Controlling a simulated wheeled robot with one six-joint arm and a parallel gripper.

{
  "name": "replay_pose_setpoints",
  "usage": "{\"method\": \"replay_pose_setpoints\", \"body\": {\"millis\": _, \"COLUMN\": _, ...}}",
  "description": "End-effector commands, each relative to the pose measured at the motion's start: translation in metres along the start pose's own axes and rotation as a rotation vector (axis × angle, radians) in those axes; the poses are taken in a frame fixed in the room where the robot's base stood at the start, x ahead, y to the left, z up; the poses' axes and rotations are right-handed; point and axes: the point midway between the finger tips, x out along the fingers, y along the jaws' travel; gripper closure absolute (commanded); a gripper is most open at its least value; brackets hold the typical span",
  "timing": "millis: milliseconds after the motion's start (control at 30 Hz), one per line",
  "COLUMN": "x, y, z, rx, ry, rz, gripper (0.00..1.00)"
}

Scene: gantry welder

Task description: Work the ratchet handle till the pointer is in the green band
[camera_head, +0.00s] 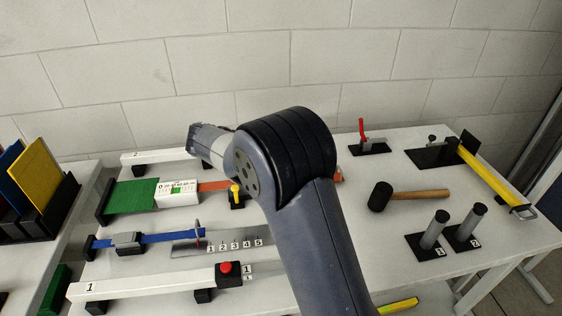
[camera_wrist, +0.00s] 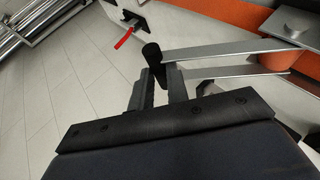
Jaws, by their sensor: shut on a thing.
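In the wrist view my gripper (camera_wrist: 160,88) is shut on the black grip of the ratchet handle (camera_wrist: 153,62). Grey metal bars (camera_wrist: 225,50) run right from there to the ratchet body on an orange strap (camera_wrist: 240,15). In the head view my arm hides the gripper and the ratchet; the orange strap (camera_head: 214,186) shows on both sides of the arm. The strap leads left to a white gauge box (camera_head: 178,192) with a printed scale and a small green band (camera_head: 177,189). The pointer is too small to make out.
A red-handled clamp (camera_head: 363,132) stands behind, right of my arm. A mallet (camera_head: 382,196), two grey posts (camera_head: 436,230) and a yellow bar (camera_head: 490,178) are on the right. A blue strap (camera_head: 160,238) and a white rail with a red button (camera_head: 228,268) lie in front.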

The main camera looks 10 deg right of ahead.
Motion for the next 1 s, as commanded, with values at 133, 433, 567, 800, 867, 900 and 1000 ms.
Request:
{"method": "replay_pose_setpoints", "body": {"millis": 133, "x": -0.016, "y": -0.005, "z": -0.008, "rx": -0.051, "ry": 0.005, "rz": 0.120, "gripper": 1.00}}
{"method": "replay_pose_setpoints", "body": {"millis": 433, "x": -0.036, "y": -0.009, "z": -0.016, "rx": -0.117, "ry": 0.004, "rz": 0.287, "gripper": 1.00}}
{"method": "replay_pose_setpoints", "body": {"millis": 567, "x": -0.040, "y": -0.011, "z": -0.017, "rx": -0.117, "ry": 0.004, "rz": 0.283, "gripper": 1.00}}
{"method": "replay_pose_setpoints", "body": {"millis": 800, "x": -0.044, "y": -0.014, "z": -0.019, "rx": -0.118, "ry": 0.005, "rz": 0.279, "gripper": 1.00}}
{"method": "replay_pose_setpoints", "body": {"millis": 867, "x": -0.044, "y": -0.015, "z": -0.019, "rx": -0.119, "ry": 0.004, "rz": 0.278, "gripper": 1.00}}
{"method": "replay_pose_setpoints", "body": {"millis": 900, "x": -0.044, "y": -0.015, "z": -0.019, "rx": -0.119, "ry": 0.004, "rz": 0.278, "gripper": 1.00}}
{"method": "replay_pose_setpoints", "body": {"millis": 1000, "x": -0.044, "y": -0.016, "z": -0.019, "rx": -0.120, "ry": 0.004, "rz": 0.277, "gripper": 1.00}}
